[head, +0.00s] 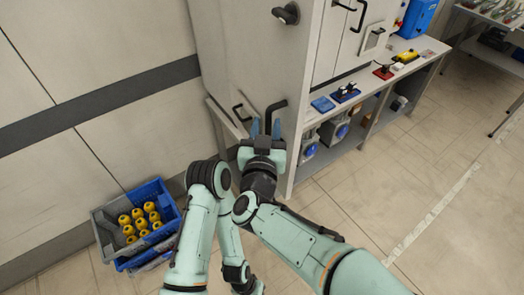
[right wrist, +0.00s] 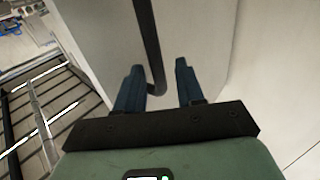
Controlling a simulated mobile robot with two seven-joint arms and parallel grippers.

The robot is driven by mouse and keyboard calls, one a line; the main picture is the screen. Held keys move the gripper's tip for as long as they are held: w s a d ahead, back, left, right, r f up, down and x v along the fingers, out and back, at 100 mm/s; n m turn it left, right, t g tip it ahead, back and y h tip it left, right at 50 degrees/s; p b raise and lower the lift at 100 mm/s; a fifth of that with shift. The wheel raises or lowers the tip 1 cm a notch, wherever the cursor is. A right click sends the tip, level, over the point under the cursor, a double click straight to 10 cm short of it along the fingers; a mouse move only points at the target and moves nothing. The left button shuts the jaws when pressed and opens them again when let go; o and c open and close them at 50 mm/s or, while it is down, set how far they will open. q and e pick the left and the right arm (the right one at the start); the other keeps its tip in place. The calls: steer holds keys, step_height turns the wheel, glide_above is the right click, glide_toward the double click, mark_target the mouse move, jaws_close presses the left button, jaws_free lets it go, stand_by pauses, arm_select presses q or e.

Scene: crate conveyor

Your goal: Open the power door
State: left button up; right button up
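A black bar handle (head: 275,115) on that cabinet is right at the fingertips. In the right wrist view the dark handle bar (right wrist: 148,40) runs down into the gap between the open fingers (right wrist: 158,88), nearer the left finger; whether it touches is unclear. The cabinet door (head: 255,65) with this handle looks shut. No label shows which door is the power door. My left arm is folded at lower centre, and its gripper cannot be made out.
A smaller black handle (head: 240,112) is left of the gripper, and a black knob (head: 287,13) is higher up. A workbench (head: 400,65) with devices stands to the right. A blue and grey crate (head: 160,205) with yellow items sits at lower left. The floor at right is clear.

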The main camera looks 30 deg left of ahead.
arm_select(q)
steer(key=shift+s+f+b, duration=0.3)
steer(key=shift+f+b, duration=0.1)
steer(key=shift+f, duration=0.15)
steer(key=shift+s+f+b, duration=0.3)
steer(key=shift+f+b, duration=0.05)
steer(key=shift+f, duration=0.2)
arm_select(e)
steer(key=v, duration=1)
steer(key=shift+s, duration=0.35)
